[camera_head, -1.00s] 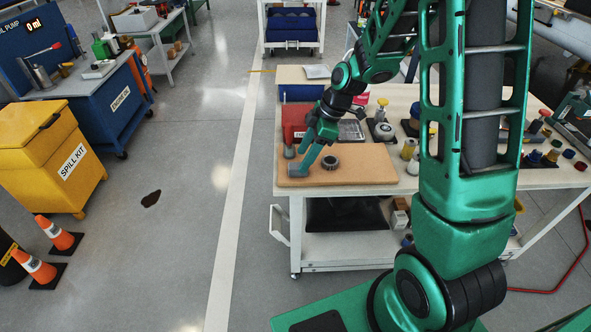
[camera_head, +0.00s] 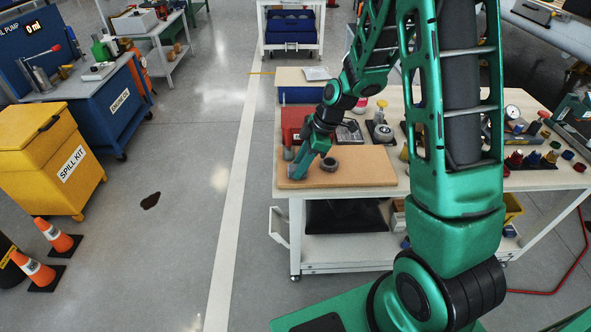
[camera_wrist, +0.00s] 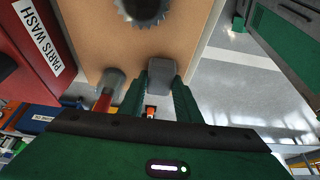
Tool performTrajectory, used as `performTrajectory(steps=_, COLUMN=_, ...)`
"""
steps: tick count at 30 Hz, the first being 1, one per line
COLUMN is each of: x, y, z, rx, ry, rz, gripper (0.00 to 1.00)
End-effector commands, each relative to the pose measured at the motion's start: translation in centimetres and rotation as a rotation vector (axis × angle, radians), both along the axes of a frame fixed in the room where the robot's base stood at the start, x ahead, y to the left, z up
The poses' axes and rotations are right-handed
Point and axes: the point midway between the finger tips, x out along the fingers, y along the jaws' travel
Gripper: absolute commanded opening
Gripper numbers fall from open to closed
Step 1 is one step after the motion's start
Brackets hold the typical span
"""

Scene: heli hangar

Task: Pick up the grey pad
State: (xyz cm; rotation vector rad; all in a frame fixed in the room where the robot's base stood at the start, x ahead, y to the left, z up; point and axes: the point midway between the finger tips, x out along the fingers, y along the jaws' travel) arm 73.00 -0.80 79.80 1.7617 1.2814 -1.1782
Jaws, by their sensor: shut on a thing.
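The grey pad (camera_wrist: 161,76) is a small block with rounded corners, seen in the wrist view between my fingertips. My gripper (camera_wrist: 160,84) is shut on it, one green finger on each side. In the head view my gripper (camera_head: 299,171) points down at the left front of the tan board (camera_head: 365,176), and its fingers mostly hide the pad. The pad is at the board's surface; I cannot tell whether it still touches it.
A dark toothed ring (camera_head: 330,164) lies just right of my gripper. A red parts wash box (camera_head: 293,121) is behind. Several parts crowd the bench's right side.

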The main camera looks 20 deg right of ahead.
Motion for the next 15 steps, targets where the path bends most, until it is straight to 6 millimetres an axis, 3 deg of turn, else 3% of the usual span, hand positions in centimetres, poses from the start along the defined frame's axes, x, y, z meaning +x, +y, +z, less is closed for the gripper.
performTrajectory(steps=8, x=0.1, y=0.0, z=1.1, rx=0.001, ry=-0.001, rz=0.0, gripper=0.06)
performTrajectory(steps=11, x=0.1, y=0.0, z=2.4, rx=0.0, ry=-0.003, rz=0.0, gripper=0.06)
performTrajectory(steps=15, x=0.1, y=0.0, z=5.6, rx=0.0, ry=-0.007, rz=0.0, gripper=0.06)
